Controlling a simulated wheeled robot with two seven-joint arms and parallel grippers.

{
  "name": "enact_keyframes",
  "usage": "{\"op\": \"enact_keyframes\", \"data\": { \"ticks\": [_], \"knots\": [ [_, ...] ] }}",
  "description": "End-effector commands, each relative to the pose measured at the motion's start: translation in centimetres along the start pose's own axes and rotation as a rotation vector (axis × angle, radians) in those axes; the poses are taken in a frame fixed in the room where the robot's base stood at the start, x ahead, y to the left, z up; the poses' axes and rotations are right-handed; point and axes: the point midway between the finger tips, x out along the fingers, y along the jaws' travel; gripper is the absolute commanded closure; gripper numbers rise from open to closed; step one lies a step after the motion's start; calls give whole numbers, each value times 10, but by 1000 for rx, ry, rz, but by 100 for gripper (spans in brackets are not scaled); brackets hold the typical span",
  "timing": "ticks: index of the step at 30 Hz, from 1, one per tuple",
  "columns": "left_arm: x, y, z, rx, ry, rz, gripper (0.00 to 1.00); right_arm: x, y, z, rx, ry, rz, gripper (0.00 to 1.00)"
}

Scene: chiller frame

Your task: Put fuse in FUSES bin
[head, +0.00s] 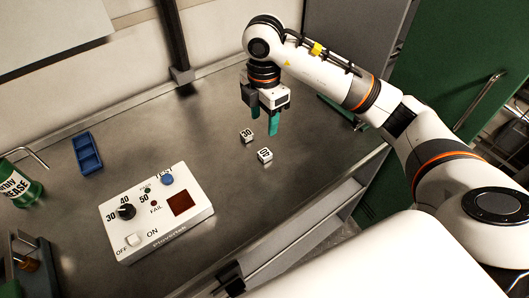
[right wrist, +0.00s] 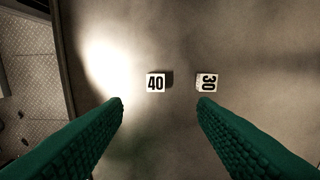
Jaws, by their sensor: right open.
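Two small white blocks with black numbers, apparently the fuses, lie on the grey metal worktop. The block marked 30 (head: 246,135) also shows in the right wrist view (right wrist: 207,82). The other block (head: 265,155) reads 40 in the right wrist view (right wrist: 156,83). My right gripper (head: 264,119) points down just above and beside the blocks. Its green fingers are apart with nothing between them, and they also show in the right wrist view (right wrist: 160,103). I see no bin labelled FUSES. My left gripper is not in view.
A white tester (head: 155,213) with a dial, an ON/OFF switch and a dark red window stands left of the blocks. A blue compartment tray (head: 87,152) and a green labelled can (head: 20,185) are farther left. The worktop edge (head: 345,180) runs along the right.

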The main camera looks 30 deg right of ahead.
Motion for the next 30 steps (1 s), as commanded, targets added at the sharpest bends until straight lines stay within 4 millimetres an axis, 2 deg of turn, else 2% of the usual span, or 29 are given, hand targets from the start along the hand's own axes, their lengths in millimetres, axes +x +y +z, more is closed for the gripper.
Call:
{"op": "enact_keyframes", "data": {
  "ticks": [9,17,21,24,30],
  "knots": [
    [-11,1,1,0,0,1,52,52,2,1,2,0,6,47],
    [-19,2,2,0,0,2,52,71,4,3,-1,-1,5,47],
    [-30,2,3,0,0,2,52,92,8,7,-1,-1,7,47],
    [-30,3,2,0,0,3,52,107,8,6,-1,-1,5,47],
    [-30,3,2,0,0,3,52,115,7,6,-2,1,1,47]
  ]
}}
